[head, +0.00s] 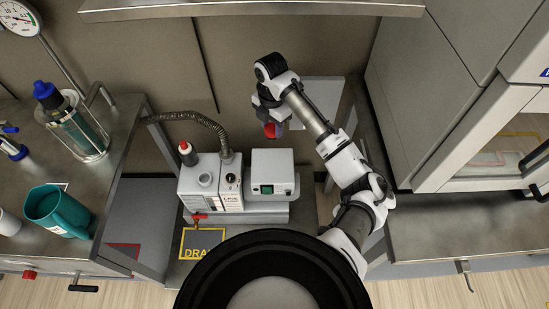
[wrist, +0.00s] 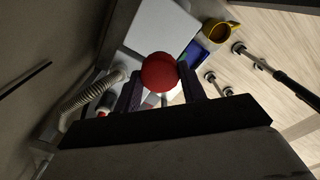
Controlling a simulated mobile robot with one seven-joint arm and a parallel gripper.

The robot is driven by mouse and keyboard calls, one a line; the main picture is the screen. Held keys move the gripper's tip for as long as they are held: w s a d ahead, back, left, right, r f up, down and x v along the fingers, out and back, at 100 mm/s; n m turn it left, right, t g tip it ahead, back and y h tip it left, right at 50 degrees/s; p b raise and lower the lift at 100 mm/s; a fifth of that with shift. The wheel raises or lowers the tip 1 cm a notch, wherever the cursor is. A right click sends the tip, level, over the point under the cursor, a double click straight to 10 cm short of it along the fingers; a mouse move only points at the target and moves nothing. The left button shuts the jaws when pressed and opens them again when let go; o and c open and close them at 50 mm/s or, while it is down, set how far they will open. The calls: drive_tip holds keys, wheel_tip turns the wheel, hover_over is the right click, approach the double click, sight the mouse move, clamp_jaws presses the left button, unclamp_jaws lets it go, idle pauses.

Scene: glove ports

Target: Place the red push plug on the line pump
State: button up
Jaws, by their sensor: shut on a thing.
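My gripper (head: 268,122) is shut on the red push plug (head: 270,131). It holds the plug in the air behind and above the right part of the line pump (head: 212,188). In the wrist view the plug (wrist: 160,72) shows as a round red head between the two fingers (wrist: 162,90). The pump is a pale grey unit with a labelled front, a round port (head: 205,180) on top and a box (head: 272,168) with a green switch at its right. In the wrist view the gripper hides part of the pump.
A ribbed hose (head: 200,120) rises from the pump towards the left bench. A red-topped white fitting (head: 187,153) stands at the pump's left rear. A teal jug (head: 57,210) and a blue-capped bottle (head: 72,120) stand on the left bench. A cabinet (head: 440,110) stands right.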

wheel_tip(320, 180, down, 17)
drive_tip(key=p, duration=0.3)
drive_tip(key=shift+r, duration=0.2)
drive_tip(key=shift+f, duration=0.1)
drive_tip(key=shift+f, duration=0.15)
drive_tip(key=o, duration=1)
drive_tip(key=shift+c, duration=0.2)
